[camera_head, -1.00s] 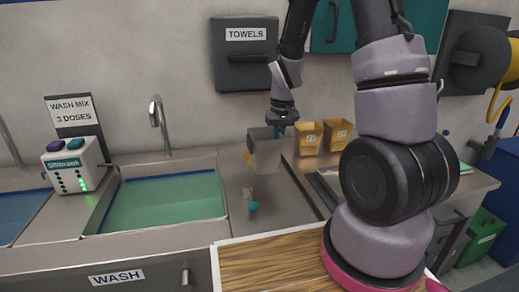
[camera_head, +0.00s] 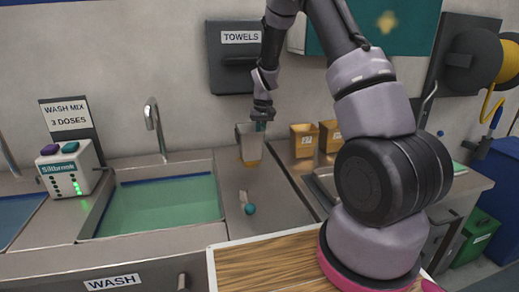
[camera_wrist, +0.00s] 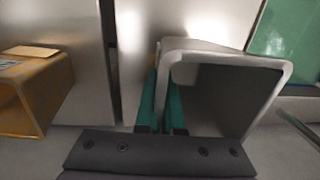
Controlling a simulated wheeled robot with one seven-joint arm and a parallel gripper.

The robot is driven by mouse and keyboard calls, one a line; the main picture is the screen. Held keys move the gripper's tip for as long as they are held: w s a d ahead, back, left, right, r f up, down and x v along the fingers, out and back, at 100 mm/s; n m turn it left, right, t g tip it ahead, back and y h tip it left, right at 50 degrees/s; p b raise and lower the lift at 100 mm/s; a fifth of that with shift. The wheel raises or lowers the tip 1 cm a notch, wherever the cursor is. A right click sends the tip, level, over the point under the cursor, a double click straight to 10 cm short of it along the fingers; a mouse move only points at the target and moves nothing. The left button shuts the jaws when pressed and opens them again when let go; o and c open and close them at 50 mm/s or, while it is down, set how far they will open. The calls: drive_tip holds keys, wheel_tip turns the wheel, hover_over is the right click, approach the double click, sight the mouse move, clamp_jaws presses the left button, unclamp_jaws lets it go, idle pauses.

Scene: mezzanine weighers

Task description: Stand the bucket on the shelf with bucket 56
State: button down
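My gripper (camera_head: 262,122) is shut on one wall of a grey, square-mouthed bucket (camera_head: 243,139), held near the wall behind the counter. In the wrist view the bucket (camera_wrist: 240,100) shows its open mouth and pale rim, with the teal fingers (camera_wrist: 161,105) on either side of its left wall. A yellow-orange patch shows at its lower part in the head view; I cannot tell whether it belongs to the bucket. Two yellow buckets with labels, a left one (camera_head: 302,143) and a right one (camera_head: 328,137), stand to the right. Their numbers are not legible.
A wash sink (camera_head: 160,205) with green liquid lies to the left, with a tap (camera_head: 153,125) behind it. A small teal ball (camera_head: 250,210) and a pale piece lie on the steel counter. A towel dispenser (camera_head: 235,68) hangs above. A wooden board (camera_head: 260,262) is in front.

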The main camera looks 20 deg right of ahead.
drive_tip(key=shift+w+f, duration=0.2)
drive_tip(key=shift+f, duration=1.55)
drive_tip(key=shift+f, duration=0.1)
drive_tip(key=c, duration=1)
unclamp_jaws()
drive_tip(key=shift+c, duration=0.2)
